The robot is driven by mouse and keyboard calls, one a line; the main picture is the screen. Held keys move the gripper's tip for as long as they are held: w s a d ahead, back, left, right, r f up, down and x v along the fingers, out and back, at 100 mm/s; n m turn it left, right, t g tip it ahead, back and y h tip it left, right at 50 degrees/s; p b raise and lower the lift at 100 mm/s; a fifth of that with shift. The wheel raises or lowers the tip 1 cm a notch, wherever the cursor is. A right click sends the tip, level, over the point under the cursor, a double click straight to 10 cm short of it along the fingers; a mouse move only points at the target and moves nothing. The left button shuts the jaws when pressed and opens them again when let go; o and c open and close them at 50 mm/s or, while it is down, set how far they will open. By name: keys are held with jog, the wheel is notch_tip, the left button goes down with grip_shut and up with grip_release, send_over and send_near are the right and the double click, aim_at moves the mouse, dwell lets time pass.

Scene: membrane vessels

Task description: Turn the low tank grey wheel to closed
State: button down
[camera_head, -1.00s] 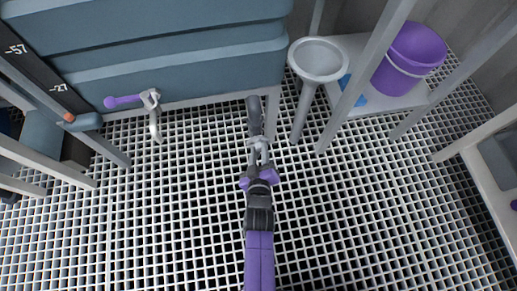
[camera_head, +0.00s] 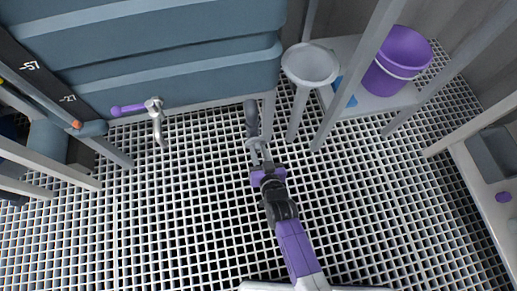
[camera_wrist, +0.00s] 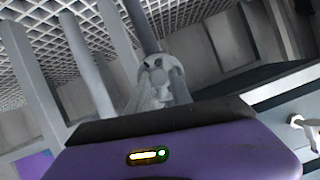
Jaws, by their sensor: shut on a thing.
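The low tank grey wheel (camera_head: 255,142) is a small pale grey handle at the lower end of a dark pipe (camera_head: 251,112), below the blue-grey tank (camera_head: 190,50). My gripper (camera_head: 260,150) is shut on the wheel, coming from below in the head view. In the wrist view the wheel (camera_wrist: 163,66) shows as a pale rounded rim beyond my gripper's body, at the fingertips. My fingers hide part of the wheel. I cannot tell from these frames how far it is turned.
A tap with a purple lever (camera_head: 128,108) is on the tank's front at left. A grey funnel (camera_head: 310,65) on a post stands right of the wheel. A purple bucket (camera_head: 398,62) sits on a shelf behind frame posts. The grated floor (camera_head: 180,220) is open in front.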

jog(key=shift+m+y+p, duration=0.4)
jog(key=shift+y+p, duration=0.1)
jog(key=shift+p, duration=0.55)
jog(key=shift+d+f+m+y+p, duration=0.1)
jog(key=shift+d+m+y+p, duration=0.15)
jog(key=shift+m+y+p, duration=0.7)
jog(key=m, duration=0.1)
jog(key=m+y, duration=0.1)
jog(key=m, duration=0.1)
jog(key=shift+d+f+m, duration=0.15)
jog(key=shift+f+m, duration=0.1)
jog(key=shift+f, duration=0.15)
jog(key=shift+f+m+t+y+b, duration=0.2)
jog(key=shift+m+t+y+b, duration=0.4)
jog(key=shift+m+b, duration=1.45)
jog(key=shift+f+m+t+y+b, duration=0.15)
jog(key=shift+m+t+y+b, duration=0.5)
jog(key=shift+m+b, duration=1.4)
jog(key=shift+f+m+t+y+b, duration=0.2)
jog(key=shift+m+t+y+b, duration=0.4)
jog(key=shift+m+b, duration=1.45)
jog(key=shift+r+m, duration=0.1)
jog(key=shift+m, duration=0.35)
jog(key=c, duration=1.1)
grip_release()
jog(key=shift+c, duration=0.2)
